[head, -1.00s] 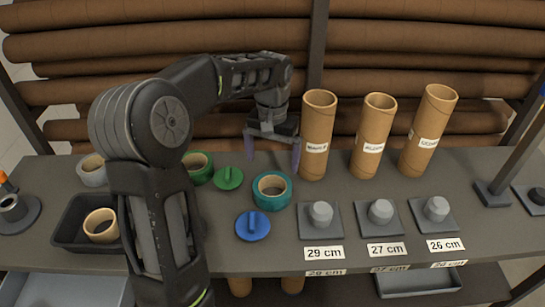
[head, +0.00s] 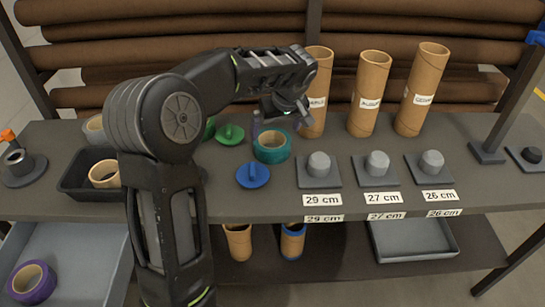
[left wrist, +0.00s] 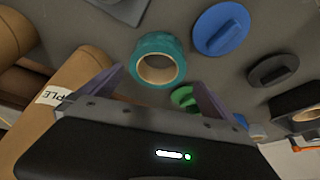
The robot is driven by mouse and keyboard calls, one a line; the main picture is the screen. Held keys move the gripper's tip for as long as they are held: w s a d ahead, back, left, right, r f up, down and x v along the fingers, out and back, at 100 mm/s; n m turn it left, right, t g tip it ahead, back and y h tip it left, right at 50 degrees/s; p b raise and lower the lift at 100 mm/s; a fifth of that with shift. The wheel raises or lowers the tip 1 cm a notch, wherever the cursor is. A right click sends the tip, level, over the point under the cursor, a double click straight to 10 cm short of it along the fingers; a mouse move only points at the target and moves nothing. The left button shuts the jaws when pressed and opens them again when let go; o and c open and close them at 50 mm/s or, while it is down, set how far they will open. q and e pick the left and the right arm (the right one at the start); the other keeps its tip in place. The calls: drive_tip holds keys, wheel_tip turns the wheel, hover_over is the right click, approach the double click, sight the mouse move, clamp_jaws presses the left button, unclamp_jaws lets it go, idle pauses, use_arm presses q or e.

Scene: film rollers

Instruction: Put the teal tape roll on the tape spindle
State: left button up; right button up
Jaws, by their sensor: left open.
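The teal tape roll (head: 268,156) lies flat on the grey table, behind the blue disc. It also shows in the left wrist view (left wrist: 154,42), just beyond the fingertips. My left gripper (head: 278,124) is open and empty, above and slightly behind the roll; its fingers (left wrist: 155,88) appear apart from it. A round dark base with a grey post and an orange part (head: 16,158) stands at the far left of the table and looks like the tape spindle; it carries no visible roll. My right gripper is out of view.
A blue disc (head: 253,175) and green disc (head: 230,134) lie near the roll. Cardboard tubes (head: 318,95) stand behind grey holders (head: 320,178) at the right. A black tray (head: 78,188) holds a tan roll. My left arm crosses above the table's left part.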

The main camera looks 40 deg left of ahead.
sight(272, 140)
use_arm(q)
drive_tip(key=shift+w+a+f+n, duration=0.15)
drive_tip(key=shift+w+n, duration=0.05)
drive_tip(key=shift+n, duration=0.2)
drive_tip(key=shift+x, duration=1.35)
drive_tip(key=p+x, duration=0.1)
drive_tip(key=x, duration=0.4)
drive_tip(key=shift+w+f, duration=0.1)
drive_tip(key=shift+c, duration=0.3)
drive_tip(key=c, duration=1.4)
wheel_tip(272, 140, up, 10)
